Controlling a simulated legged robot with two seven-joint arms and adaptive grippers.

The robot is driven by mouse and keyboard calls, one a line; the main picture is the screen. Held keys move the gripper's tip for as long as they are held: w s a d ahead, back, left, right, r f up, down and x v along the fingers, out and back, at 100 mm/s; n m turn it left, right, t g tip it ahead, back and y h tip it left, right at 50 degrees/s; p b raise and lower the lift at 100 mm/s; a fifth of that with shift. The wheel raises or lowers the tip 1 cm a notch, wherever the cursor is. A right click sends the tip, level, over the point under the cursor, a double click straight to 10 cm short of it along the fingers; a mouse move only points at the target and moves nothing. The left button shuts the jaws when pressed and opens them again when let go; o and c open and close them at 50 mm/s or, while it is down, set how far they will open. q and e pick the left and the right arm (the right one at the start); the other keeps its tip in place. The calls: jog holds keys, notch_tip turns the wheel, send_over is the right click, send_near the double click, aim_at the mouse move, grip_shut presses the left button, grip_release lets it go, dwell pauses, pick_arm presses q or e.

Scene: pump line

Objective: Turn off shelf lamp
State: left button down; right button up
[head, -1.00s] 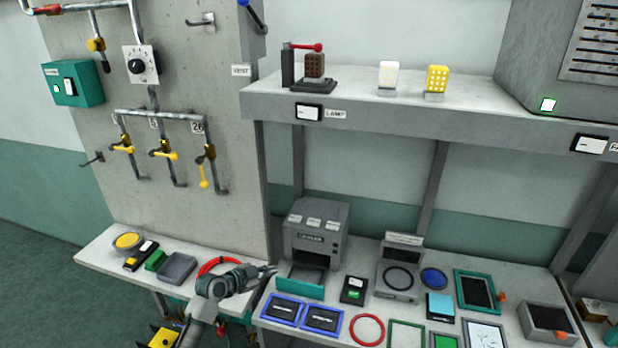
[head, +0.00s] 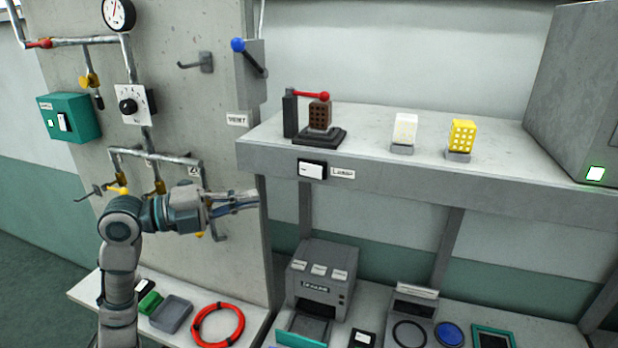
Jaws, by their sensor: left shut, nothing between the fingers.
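The lamp switch (head: 312,170) is a white rocker in a black frame on the front edge of the grey shelf (head: 400,186). A small label reading LAMP (head: 342,174) sits just right of it. My left gripper (head: 256,202) is shut and empty, left of the switch and a little below it, in front of the grey panel's right edge. It points right and is apart from the switch. A white block lamp (head: 405,130) and a lit-looking yellow block lamp (head: 462,137) stand on the shelf. My right gripper is not in view.
A dark press with a red lever (head: 318,115) stands on the shelf above the switch. A blue-knobbed lever (head: 250,55) sticks out at the panel's edge. Below are a grey machine (head: 318,275) and a red ring (head: 218,325). Space before the shelf front is clear.

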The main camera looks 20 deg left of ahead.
aim_at(311, 170)
pick_arm(q)
jog(key=shift+w, duration=0.1)
jog(key=p+x, duration=0.2)
jog(key=x, duration=0.2)
jog(key=w+a+p+x, duration=0.1)
jog(key=x, duration=0.3)
jog(key=w+p+x, duration=0.1)
jog(key=p+x, duration=0.1)
jog(key=x, duration=0.2)
jog(key=shift+w+f+p, duration=0.15)
jog(key=shift+w+p, duration=0.15)
jog(key=shift+w, duration=0.15)
